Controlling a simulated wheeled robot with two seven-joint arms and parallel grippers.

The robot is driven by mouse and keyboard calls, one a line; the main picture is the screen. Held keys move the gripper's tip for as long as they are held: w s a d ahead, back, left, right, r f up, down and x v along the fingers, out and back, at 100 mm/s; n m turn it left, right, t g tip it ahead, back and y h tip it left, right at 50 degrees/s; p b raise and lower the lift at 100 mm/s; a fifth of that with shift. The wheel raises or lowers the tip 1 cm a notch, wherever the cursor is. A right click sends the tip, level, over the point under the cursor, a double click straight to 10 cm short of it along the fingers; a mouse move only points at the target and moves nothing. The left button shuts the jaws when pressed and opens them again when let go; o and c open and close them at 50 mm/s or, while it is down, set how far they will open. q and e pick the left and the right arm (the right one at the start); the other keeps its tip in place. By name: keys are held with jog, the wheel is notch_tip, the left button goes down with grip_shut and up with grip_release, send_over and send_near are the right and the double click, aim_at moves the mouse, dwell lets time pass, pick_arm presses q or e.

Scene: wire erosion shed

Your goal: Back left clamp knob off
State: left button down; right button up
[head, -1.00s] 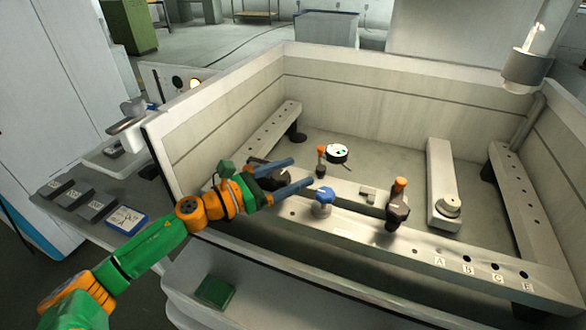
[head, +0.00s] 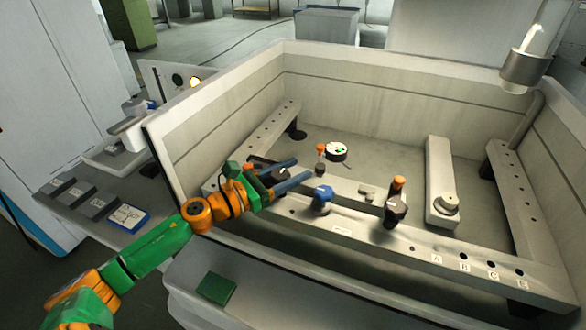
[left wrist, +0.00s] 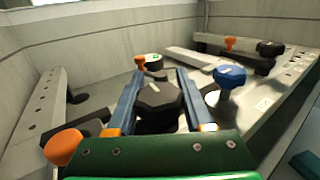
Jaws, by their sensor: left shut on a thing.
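In the head view, this knob (head: 281,174) shows partly between the fingers of the left gripper (head: 294,171), over the left part of the bench's front rails. Its lower part is mostly hidden, so I cannot tell whether it still sits on its stud. My right gripper is not in view.
A blue knob (head: 322,198) stands close right of the fingers. An orange-topped post (head: 320,152) stands behind them, and a black clamp with an orange top (head: 396,200) farther right. A green pad (head: 216,289) lies in front.

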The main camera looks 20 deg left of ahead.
aim_at(277, 183)
pick_arm(q)
jog(key=n+y+p, duration=0.2)
jog(key=a+n+t+y+p, duration=0.1)
jog(key=y+p, duration=0.1)
jog(key=y, duration=0.1)
jog(key=n+t+y+p, duration=0.1)
jog(key=n+y+p, duration=0.1)
jog(key=y, duration=0.1)
jog(key=shift+w+a+r+n, duration=0.15)
jog(key=shift+w+r+n, duration=0.05)
jog(key=shift+n, duration=0.1)
jog(key=shift+a+f+n+y+p, duration=0.1)
jog(key=shift+a+n+y+p, duration=0.15)
jog(key=shift+n+y+p, duration=0.75)
jog(key=shift+y+b, duration=0.4)
jog(key=shift+c, duration=1.4)
grip_release()
jog(key=shift+f, duration=0.1)
jog(key=s, duration=0.4)
jog(key=s+b, duration=0.1)
jog(key=s, duration=0.2)
jog(key=shift+s+d, duration=0.1)
jog(key=shift+d, duration=0.25)
